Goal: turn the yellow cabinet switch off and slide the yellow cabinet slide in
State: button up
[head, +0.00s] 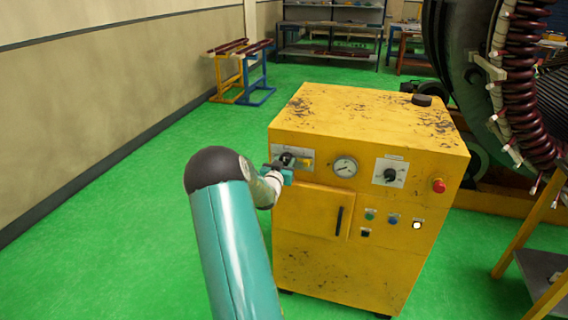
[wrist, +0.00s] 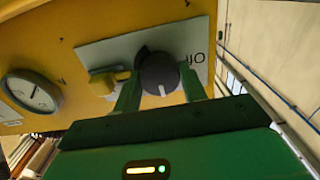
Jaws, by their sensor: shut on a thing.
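The yellow cabinet (head: 365,115) stands in front of me in the head view. A black rotary switch knob (wrist: 158,74) is on a grey plate (wrist: 200,45) on its front, upper left in the head view. In the wrist view my gripper (wrist: 160,88) has one finger on each side of this knob and is shut on it. The knob's white mark points down in the wrist view. A yellow sliding piece (wrist: 108,82) sits on the same plate beside the knob, close to one finger. In the head view my gripper (head: 280,174) partly hides the plate.
A round gauge (head: 345,167), another black knob (head: 390,175), a red button (head: 439,185) and a door handle (head: 339,221) are on the cabinet front. A large stator (head: 510,80) stands behind right. Green floor is clear at left.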

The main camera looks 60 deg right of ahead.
jog(key=shift+n, duration=8.9)
jog(key=o, duration=1)
jog(key=shift+c, duration=0.2)
